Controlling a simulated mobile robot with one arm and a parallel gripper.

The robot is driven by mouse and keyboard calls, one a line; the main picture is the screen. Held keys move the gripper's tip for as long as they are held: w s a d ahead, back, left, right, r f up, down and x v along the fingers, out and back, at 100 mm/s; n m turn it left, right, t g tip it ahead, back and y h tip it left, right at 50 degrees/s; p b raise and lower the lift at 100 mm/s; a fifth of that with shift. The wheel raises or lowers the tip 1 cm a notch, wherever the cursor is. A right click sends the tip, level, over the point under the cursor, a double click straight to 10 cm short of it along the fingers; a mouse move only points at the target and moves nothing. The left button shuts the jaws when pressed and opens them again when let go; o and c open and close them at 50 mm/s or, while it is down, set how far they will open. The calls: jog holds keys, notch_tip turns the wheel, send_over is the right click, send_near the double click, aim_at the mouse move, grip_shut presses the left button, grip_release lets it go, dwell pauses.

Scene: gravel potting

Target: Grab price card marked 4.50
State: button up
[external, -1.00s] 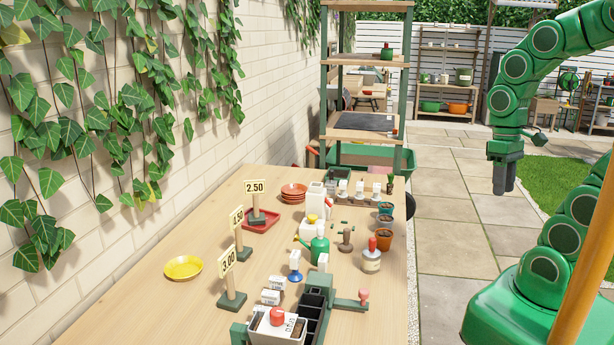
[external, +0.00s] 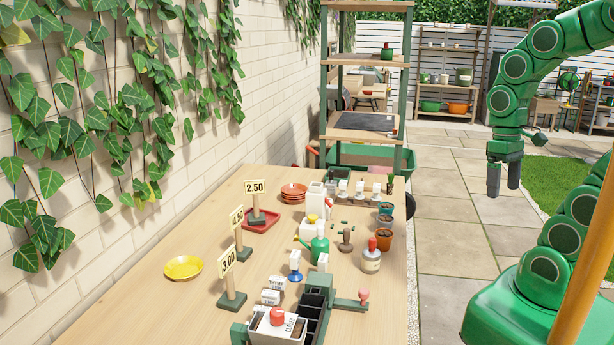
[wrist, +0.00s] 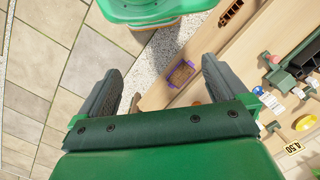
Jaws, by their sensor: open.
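The price card marked 4.50 (external: 237,217) stands on a post with a dark green base, on the left side of the table between two other cards. Its first digit is hard to read in the external view. My gripper (external: 503,182) is open and empty, fingers pointing down, over the paving to the right of the table and well away from the card. Its two spread fingers also show in the wrist view (wrist: 161,75).
Card 2.50 (external: 255,187) stands behind and card 3.00 (external: 227,259) in front. A yellow saucer (external: 183,268) lies to the left. A green watering can (external: 318,248), pots and a dark green tray rack (external: 314,310) crowd the right side. A brick wall (external: 240,120) borders the table.

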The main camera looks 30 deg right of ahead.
jog(key=w+a+r+n+t, duration=0.1)
jog(key=w+a+r+t, duration=0.15)
jog(key=w, duration=1.35)
jog(key=n+t+y, duration=0.2)
jog(key=n+t, duration=0.1)
jog(key=n, duration=0.3)
send_over(237, 210)
jog(key=s+d, duration=0.1)
jog(key=s, duration=0.1)
notch_tip(237, 210, down, 10)
jog(key=shift+x, duration=3.75)
jog(key=shift+s+d, duration=0.1)
jog(key=shift+d, duration=0.15)
jog(key=c, duration=1.6)
jog(key=shift+r, duration=0.1)
